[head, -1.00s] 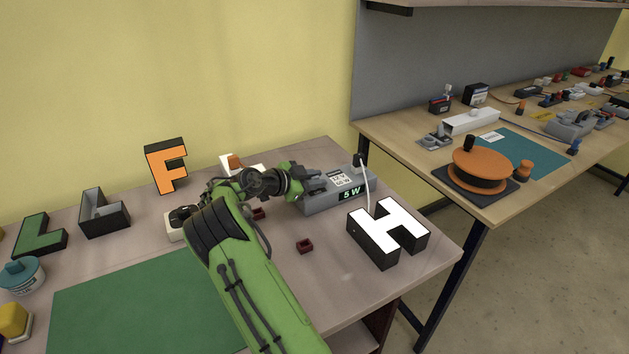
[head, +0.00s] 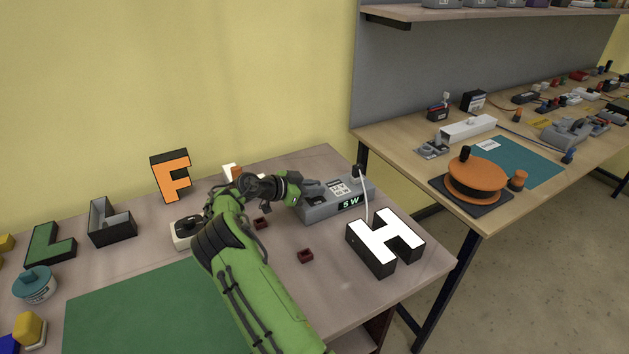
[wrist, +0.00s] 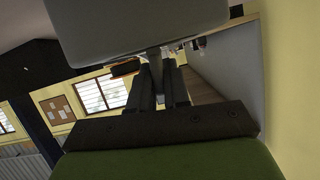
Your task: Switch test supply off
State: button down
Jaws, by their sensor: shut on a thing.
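In the wrist view, the grey body (wrist: 135,20) fills the top. My gripper's two dark fingers (wrist: 158,82) are shut on a small grey switch lever (wrist: 154,54) projecting from that body. The lever's exact position is unclear.
An orange letter F (head: 171,177), a green letter L (head: 48,246) and a grey open letter shell (head: 110,223) stand to the left. Small dark red blocks (head: 306,255) lie near my arm. A green mat (head: 140,305) covers the front left. Another bench stands right.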

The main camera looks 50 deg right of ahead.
jog(key=shift+w+d+r+n+g+p, duration=0.15)
jog(key=shift+w+n+g+p, duration=0.2)
jog(key=shift+n+g+p, duration=0.4)
jog(key=shift+w+d+f+n+g+y+b, duration=0.15)
jog(key=shift+w+n+g+y+b, duration=0.1)
jog(key=shift+n+b, duration=0.3)
jog(key=shift+w+a+f+n+g+y+b, duration=0.1)
jog(key=shift+f+n+g+y+b, duration=0.1)
jog(key=shift+n+b, duration=0.3)
jog(key=shift+r, duration=0.1)
jog(key=c, duration=1.5)
grip_release()
jog(key=shift+o, duration=0.2)
jog(key=p+v, duration=0.1)
jog(key=v, duration=0.6)
jog(key=shift+w+p, duration=0.15)
jog(key=shift+p, duration=0.25)
jog(key=shift+a, duration=0.2)
